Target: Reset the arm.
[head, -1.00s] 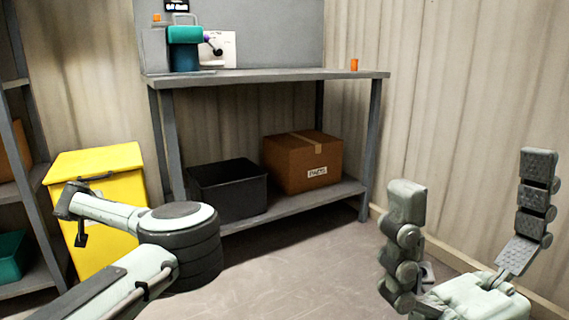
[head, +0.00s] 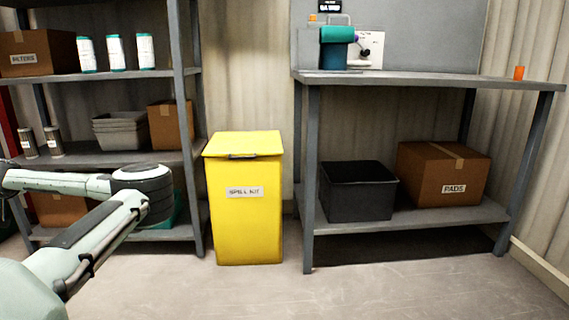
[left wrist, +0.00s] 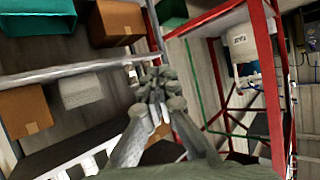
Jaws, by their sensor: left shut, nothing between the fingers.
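My left arm comes in from the left in the head view, and its gripper lies outside that picture. In the left wrist view my left gripper (left wrist: 153,82) points away from the camera with its fingers together and nothing between them. Behind it are a shelf rack and a red frame, and it appears apart from both. My right gripper is in neither current view.
A yellow spill kit bin (head: 245,210) stands on the floor between a loaded shelf rack (head: 100,158) and a grey workbench (head: 430,82). A black bin (head: 358,192) and a PADS box (head: 442,175) sit under the bench. A red frame (left wrist: 272,90) shows right in the wrist view. Front floor is clear.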

